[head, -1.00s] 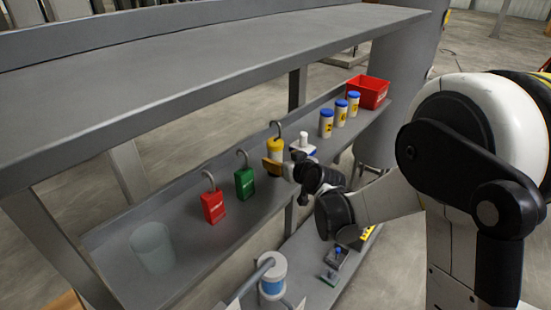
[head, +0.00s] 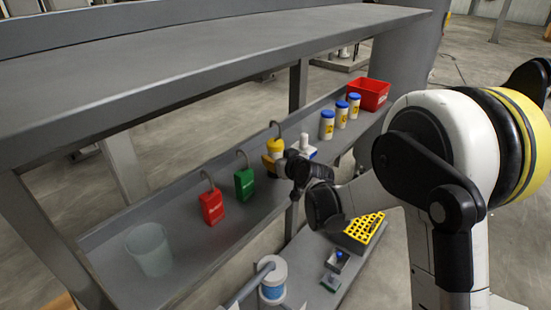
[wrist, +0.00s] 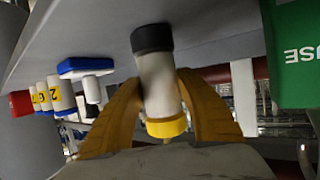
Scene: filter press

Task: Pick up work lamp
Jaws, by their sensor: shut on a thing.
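The work lamp (head: 276,146) has a yellow top with a grey hook, a white body and a dark end. It stands on the middle shelf in the head view, partly hidden by my gripper (head: 271,162). In the wrist view, which looks upside down, the lamp (wrist: 157,80) lies between the two orange-yellow fingers of my gripper (wrist: 158,92). The fingers are shut on its white body from both sides. The lamp's black end is at or very near the shelf surface; I cannot tell whether they touch.
A green hooked box (head: 244,185) and a red one (head: 212,207) stand left of the lamp. A white-and-blue item (head: 304,147) is close on its right, with blue-lidded bottles (head: 327,125) and a red bin (head: 369,93) beyond. The upper shelf (head: 200,75) overhangs. A clear cup (head: 150,250) stands far left.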

